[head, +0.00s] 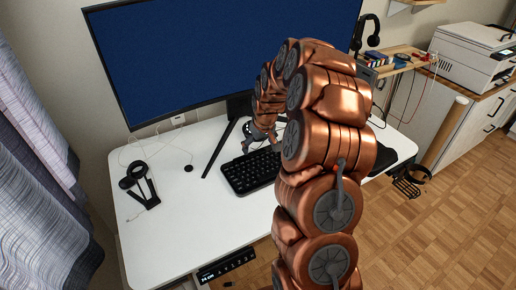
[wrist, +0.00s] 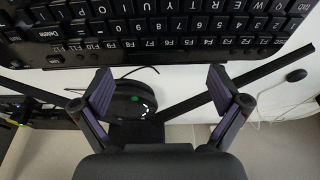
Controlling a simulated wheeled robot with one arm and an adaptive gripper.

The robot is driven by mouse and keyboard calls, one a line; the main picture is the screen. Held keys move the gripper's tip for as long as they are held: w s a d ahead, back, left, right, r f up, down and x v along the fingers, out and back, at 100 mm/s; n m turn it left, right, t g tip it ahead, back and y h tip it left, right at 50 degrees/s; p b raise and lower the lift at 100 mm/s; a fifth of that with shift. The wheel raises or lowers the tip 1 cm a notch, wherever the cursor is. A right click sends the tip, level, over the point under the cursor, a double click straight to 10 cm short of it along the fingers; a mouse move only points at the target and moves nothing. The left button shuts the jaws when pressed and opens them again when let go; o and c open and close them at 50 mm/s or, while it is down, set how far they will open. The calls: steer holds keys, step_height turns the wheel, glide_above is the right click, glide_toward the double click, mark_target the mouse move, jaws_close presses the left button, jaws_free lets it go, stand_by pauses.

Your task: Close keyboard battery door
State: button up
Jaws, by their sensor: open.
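The black keyboard (head: 250,172) lies on the white desk in front of the monitor, partly hidden by my arm in the head view. In the wrist view the keyboard (wrist: 170,27) fills the top of the picture, keys facing the camera, with its back edge towards my gripper. My gripper (wrist: 160,85) is open and empty, its two dark fingers wide apart just off that back edge. In the head view my gripper (head: 258,137) is small, behind the keyboard. I cannot make out a battery door in either view.
The monitor (head: 220,55) stands close behind, on splayed stand legs (head: 219,150). A round black device (wrist: 130,100) sits below, between the fingers. A black stand (head: 143,188) is on the desk's left. The white desk (head: 190,235) is clear at front left.

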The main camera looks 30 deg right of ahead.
steer(key=v, duration=0.9)
steer(key=shift+r, duration=0.4)
steer(key=shift+c, duration=0.2)
